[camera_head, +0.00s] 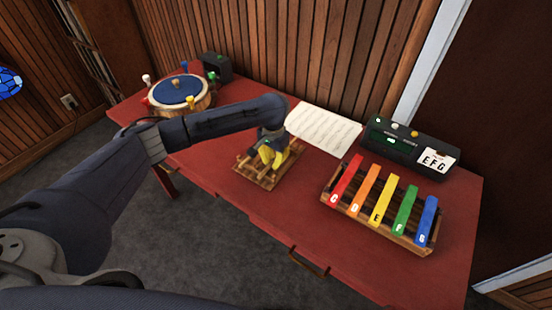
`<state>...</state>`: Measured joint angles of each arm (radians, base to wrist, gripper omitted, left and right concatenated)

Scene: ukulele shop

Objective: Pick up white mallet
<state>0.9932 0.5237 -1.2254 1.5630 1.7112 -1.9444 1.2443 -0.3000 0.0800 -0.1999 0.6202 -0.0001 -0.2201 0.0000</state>
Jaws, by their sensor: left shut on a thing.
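A small white-headed piece (147,79), which looks like the white mallet, stands at the left rim of a round wooden drum-like holder (205,103) with a blue top, at the far left of the red table. Its handle is mostly hidden. My left gripper (269,150) is to the right of that holder, low over a small slatted wooden rack (247,173). It is shut on a yellow object (280,158) whose exact shape is unclear because the gripper covers part of it. My right gripper is not in view.
Red, blue, green and yellow-headed pieces also stand around the round holder. A black box (216,67) is behind it. A sheet of music (323,130), a black device (405,147) and a coloured bar xylophone (378,208) fill the right. The front table edge is clear.

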